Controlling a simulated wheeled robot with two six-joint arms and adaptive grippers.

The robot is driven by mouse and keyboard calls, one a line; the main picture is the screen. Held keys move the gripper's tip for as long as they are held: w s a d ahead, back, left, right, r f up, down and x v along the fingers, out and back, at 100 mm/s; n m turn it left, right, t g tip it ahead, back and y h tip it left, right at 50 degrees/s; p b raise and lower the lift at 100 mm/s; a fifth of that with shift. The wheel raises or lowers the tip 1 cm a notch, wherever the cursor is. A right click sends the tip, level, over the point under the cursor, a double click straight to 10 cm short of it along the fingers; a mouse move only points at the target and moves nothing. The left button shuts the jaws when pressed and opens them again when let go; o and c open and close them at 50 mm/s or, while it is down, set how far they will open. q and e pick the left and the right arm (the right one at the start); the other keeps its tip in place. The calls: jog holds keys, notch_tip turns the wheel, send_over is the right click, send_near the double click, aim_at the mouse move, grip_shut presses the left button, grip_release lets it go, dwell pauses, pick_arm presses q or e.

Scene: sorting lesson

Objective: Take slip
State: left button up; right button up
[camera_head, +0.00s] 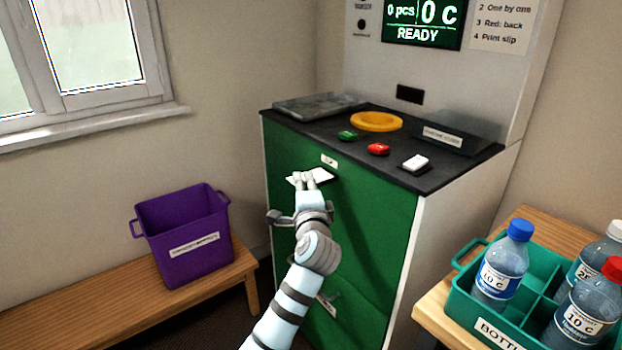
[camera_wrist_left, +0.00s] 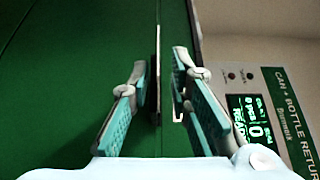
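The white slip (camera_head: 324,175) sticks out of the green front of the return machine (camera_head: 375,215), below a small label (camera_head: 329,160). My left gripper (camera_head: 306,178) is at the slip, with its fingers over part of it. In the left wrist view the slip (camera_wrist_left: 157,60) shows as a thin edge between the two fingers (camera_wrist_left: 160,68). The fingers stand apart, with a clear gap on the right side of the slip, so the gripper is open around it. My right gripper is out of view.
The display (camera_head: 423,22) reads READY, 0 pcs. A purple bin (camera_head: 185,220) stands on the left bench; a teal bottle crate (camera_head: 468,268) stands at right.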

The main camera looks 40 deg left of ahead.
pick_arm(q)
grip_shut()
jog(key=shift+w+f, duration=0.1)
